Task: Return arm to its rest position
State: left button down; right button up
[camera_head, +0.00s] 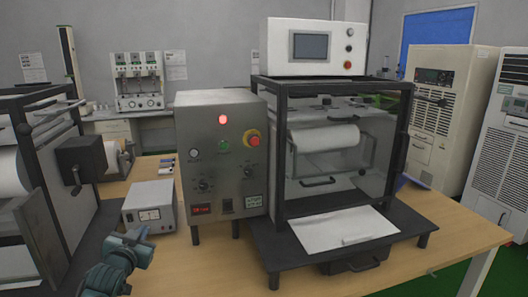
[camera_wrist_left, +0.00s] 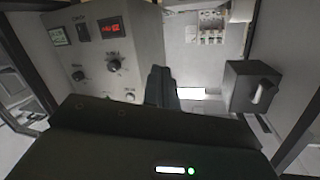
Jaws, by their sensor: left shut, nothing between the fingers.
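My left arm (camera_head: 112,268), teal and grey, comes up from the bottom left in the head view. It is between the left machine and the grey control box (camera_head: 222,160), above the front of the wooden table (camera_head: 180,262). My left gripper (camera_wrist_left: 161,80) shows in the left wrist view as dark fingers close together with nothing between them. In that view the control box's panel (camera_wrist_left: 95,45), with knobs and a red display, is at the upper left. My right arm and gripper are out of view.
A small white power box (camera_head: 150,207) stands on the table just behind my left arm. A dark-framed machine (camera_head: 48,200) is on the left. A black-framed roller machine (camera_head: 335,165) with a white sheet (camera_head: 343,228) stands right of the control box. Tall beige cabinets (camera_head: 445,110) stand at right.

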pick_arm(q)
jog(key=s+d+f+g+h, duration=0.25)
jog(key=s+d+f, duration=0.65)
jog(key=s+f, duration=0.55)
jog(key=s+d+f+g, duration=0.1)
jog(key=s+d, duration=0.2)
jog(key=s, duration=0.4)
jog(key=s+d+f+g+h, duration=0.1)
jog(key=s+d+f, duration=0.1)
jog(key=s, duration=0.5)
jog(key=s+d+f+g, duration=0.1)
jog(key=s+d+f, duration=0.1)
jog(key=s+d, duration=0.2)
jog(key=s, duration=0.3)
jog(key=shift+s+f+h, duration=0.15)
jog(key=shift+s+h, duration=0.2)
